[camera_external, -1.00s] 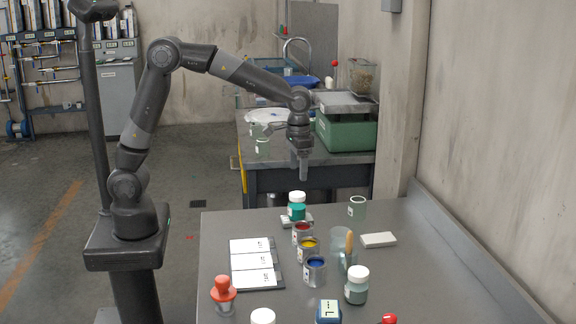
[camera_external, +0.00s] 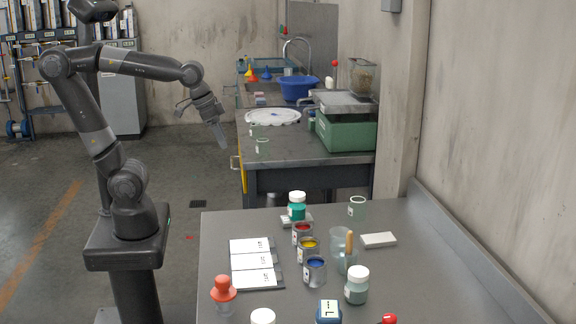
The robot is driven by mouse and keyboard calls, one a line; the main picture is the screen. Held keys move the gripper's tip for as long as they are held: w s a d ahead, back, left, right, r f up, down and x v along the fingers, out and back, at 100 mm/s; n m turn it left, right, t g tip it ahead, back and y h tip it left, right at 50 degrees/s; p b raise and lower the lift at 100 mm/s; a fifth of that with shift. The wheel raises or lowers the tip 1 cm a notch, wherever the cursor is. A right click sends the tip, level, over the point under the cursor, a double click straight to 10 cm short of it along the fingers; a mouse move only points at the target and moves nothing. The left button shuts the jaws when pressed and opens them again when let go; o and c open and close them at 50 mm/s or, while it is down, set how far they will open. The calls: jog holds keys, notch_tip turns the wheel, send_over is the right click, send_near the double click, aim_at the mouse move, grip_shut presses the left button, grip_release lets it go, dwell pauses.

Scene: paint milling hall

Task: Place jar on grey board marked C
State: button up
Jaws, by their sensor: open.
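A teal jar with a white lid (camera_external: 297,208) stands upright on a small pale grey board (camera_external: 286,222) near the far edge of the front table. Any letter on that board is too small to read. A second pale board (camera_external: 378,240) lies bare to the right. A grey-green jar with a white lid (camera_external: 356,287) stands near the front right. My gripper (camera_external: 222,142) is open and empty, up and to the left of the teal jar, clear of the table and pointing downward at a slant.
Open paint cans, red (camera_external: 302,235), yellow (camera_external: 308,250) and blue (camera_external: 315,270), stand mid-table beside white cards (camera_external: 252,262). A glass beaker (camera_external: 340,243) and a clear glass (camera_external: 357,208) stand right of them. The table's right side is clear. A bench with a green scale (camera_external: 346,133) stands behind.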

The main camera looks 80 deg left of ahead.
jog(key=s+a+f+t, duration=0.1)
jog(key=s, duration=0.5)
jog(key=shift+f, duration=0.4)
